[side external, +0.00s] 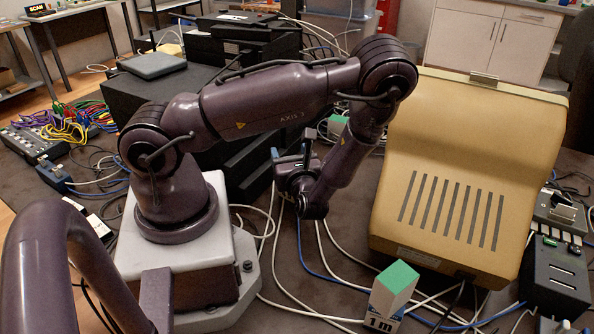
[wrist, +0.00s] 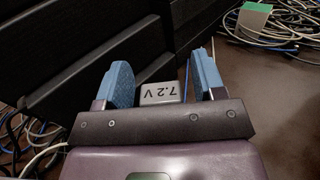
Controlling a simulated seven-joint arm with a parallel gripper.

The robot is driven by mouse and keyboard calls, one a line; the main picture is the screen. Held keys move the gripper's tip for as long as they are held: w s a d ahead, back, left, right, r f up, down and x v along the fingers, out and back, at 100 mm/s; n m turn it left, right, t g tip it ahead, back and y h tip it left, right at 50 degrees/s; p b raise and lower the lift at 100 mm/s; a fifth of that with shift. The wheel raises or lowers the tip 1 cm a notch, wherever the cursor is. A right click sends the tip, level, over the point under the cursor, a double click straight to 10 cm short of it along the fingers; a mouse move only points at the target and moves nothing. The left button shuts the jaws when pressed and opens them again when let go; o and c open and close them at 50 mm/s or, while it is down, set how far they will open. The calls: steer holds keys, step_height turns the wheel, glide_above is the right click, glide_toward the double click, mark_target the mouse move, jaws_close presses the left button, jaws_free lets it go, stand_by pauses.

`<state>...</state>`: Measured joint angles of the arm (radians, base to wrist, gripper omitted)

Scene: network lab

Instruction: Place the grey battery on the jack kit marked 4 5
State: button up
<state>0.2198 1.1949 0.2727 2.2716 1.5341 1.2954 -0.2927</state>
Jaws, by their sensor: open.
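The grey battery (wrist: 160,93), marked 7.2 V, shows in the wrist view between the two blue fingers of my gripper (wrist: 164,72), near their base. The gripper is open, with a gap visible beside the battery. In the side external view my gripper (side external: 293,155) is low beside the black equipment, and I cannot clearly make out the battery there. A green-topped box (wrist: 254,15) lies at the top right of the wrist view. A green-topped box (side external: 338,127) shows partly behind my arm in the side external view. No 4 5 marking is readable on either.
Another green-topped box, marked 1 m (side external: 390,296), stands at the front. A large beige case (side external: 450,215) stands at right. Black stacked equipment (side external: 150,105) rises behind my arm. Loose white and blue cables (side external: 330,245) cross the dark table.

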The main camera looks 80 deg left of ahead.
steer(key=d, duration=1)
steer(key=s+d+r+n+t+h, duration=0.1)
steer(key=d+r+n+h, duration=0.3)
steer(key=r+n+h, duration=0.5)
steer(key=s+d+r+n+t+h, duration=0.2)
steer(key=d+r+n+t+h, duration=0.2)
steer(key=r+n+h, duration=0.5)
steer(key=shift+d+r+t, duration=0.3)
steer(key=shift+d+r, duration=0.5)
steer(key=shift+r, duration=3.2)
